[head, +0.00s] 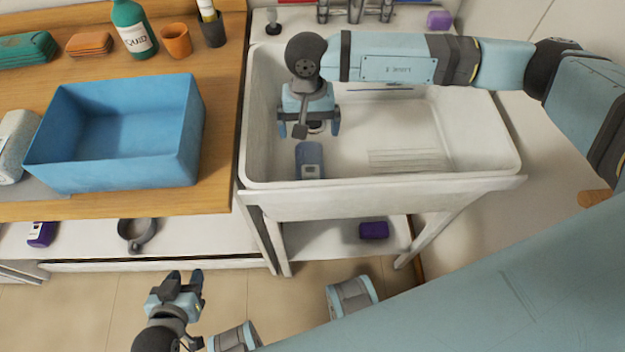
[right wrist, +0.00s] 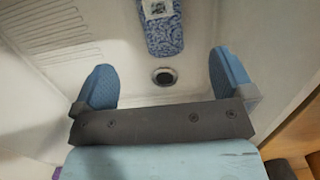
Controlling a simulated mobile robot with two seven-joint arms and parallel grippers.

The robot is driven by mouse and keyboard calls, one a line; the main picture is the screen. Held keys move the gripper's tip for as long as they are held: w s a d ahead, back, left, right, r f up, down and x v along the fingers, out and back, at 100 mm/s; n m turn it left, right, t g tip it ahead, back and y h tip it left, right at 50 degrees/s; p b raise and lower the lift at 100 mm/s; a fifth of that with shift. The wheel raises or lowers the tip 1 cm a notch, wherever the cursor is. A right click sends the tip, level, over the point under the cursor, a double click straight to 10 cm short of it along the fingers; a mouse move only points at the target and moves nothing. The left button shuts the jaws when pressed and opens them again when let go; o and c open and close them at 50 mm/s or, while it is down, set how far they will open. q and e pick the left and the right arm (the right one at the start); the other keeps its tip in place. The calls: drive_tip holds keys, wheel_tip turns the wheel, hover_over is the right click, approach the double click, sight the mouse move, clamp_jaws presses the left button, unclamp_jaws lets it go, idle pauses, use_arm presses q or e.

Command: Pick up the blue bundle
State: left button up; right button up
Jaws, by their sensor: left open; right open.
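The blue bundle (head: 309,160) lies on the floor of the white sink basin, near its front left, with a pale label on top. In the right wrist view the bundle (right wrist: 163,30) shows a blue and white pattern and lies beyond the drain, its far end cut off by the frame. My right gripper (head: 309,128) is open and empty above the basin, apart from the bundle. Its fingers also show in the right wrist view (right wrist: 165,85). My left gripper (head: 186,277) hangs low over the floor, in front of the counter, open and empty.
The white sink basin (head: 470,125) has high walls around the bundle; a round drain (right wrist: 164,76) is in its floor. A blue bin (head: 110,165) stands on the wooden counter to the left. A purple item (head: 373,230) lies on the shelf below the sink.

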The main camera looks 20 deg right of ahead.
sight(310, 164)
drive_tip(key=f, duration=0.4)
drive_tip(key=s+f, duration=0.1)
drive_tip(key=f, duration=0.9)
drive_tip(key=shift+s+a+f, duration=0.15)
drive_tip(key=c, duration=1.1)
wheel_tip(310, 164, up, 20)
